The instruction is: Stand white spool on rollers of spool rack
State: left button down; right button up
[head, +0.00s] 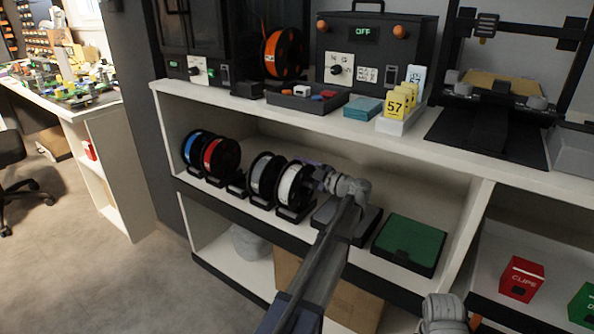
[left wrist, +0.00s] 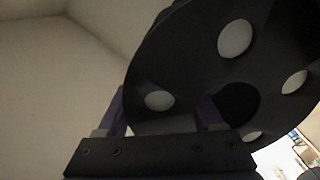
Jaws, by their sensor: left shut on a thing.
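The white spool (head: 289,184), white filament between black flanges, is upright on the shelf at the right end of a row of spools. My left gripper (head: 312,172) reaches it from the right and is shut on it. In the left wrist view the spool's black flange (left wrist: 190,60) with pale round holes fills the upper right, between and beyond the purple fingers (left wrist: 163,112). The spool rack (head: 237,186) shows as low black cradles under the row. The spool's lower edge is at the rightmost cradle; I cannot tell whether it rests on rollers.
Blue (head: 190,148), red (head: 219,158) and grey (head: 264,176) spools stand to the left. A green-topped tray (head: 410,244) lies right of my arm. The upper shelf board (head: 270,115) hangs over the row. A red box (head: 522,279) stands in the right bay.

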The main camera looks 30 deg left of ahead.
aim_at(310, 174)
pick_arm(q)
grip_release()
jog(key=shift+s+d, duration=0.15)
jog(key=shift+d, duration=1.8)
jog(key=shift+s+d, duration=0.15)
jog(key=shift+d, duration=1.8)
